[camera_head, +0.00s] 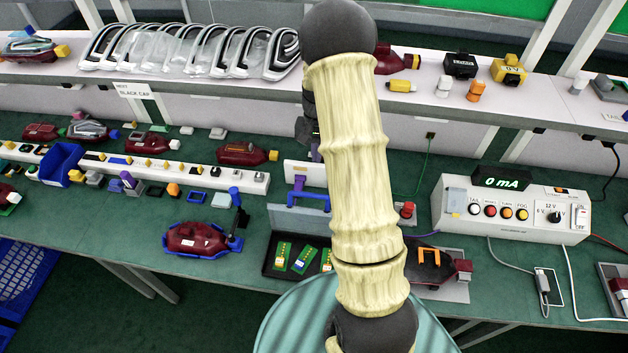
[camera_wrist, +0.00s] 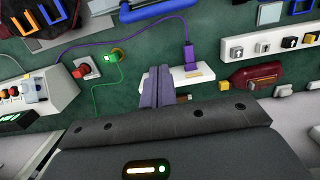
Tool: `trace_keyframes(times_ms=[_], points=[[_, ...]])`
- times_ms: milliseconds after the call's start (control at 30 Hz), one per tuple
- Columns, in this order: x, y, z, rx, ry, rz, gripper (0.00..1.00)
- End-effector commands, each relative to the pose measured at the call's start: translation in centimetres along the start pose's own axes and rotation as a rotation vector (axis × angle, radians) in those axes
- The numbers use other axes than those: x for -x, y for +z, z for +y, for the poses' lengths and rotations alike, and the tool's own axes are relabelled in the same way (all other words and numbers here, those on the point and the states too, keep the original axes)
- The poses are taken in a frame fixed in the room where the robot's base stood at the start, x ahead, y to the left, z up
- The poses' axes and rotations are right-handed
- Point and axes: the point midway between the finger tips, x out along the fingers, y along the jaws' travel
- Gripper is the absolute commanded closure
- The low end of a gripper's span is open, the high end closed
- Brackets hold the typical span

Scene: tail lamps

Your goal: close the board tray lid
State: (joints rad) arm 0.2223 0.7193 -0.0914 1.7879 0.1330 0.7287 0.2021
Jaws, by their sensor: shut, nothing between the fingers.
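The board tray (camera_head: 268,268) is a shallow dark tray on the green bench in the head view, left of my arm. Several green boards (camera_head: 303,258) lie in it. Its grey lid (camera_head: 293,222) stands up at the tray's back edge, so the tray is open. My arm hides the right end of the tray and lid. My gripper (camera_wrist: 163,92) is shut and empty in the wrist view, over the bench near a white block with a purple part. It is apart from the lid. In the head view my arm mostly hides the gripper.
A blue bracket (camera_head: 308,198) stands just behind the lid. A red-and-blue lamp fixture (camera_head: 197,238) is left of the tray. A dark fixture with orange clips (camera_head: 430,262) is to its right. The test box (camera_head: 512,208) stands further right. An upper shelf (camera_head: 230,88) runs behind.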

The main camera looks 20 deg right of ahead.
Motion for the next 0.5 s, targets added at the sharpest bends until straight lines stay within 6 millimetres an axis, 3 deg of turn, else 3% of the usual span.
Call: trace_keyframes(times_ms=[400,500], points=[[-6.7,0.1,0.0,0.001,0.001,-0.005,1.00],[-6.8,1.7,0.0,0.002,0.001,-0.005,1.00]])
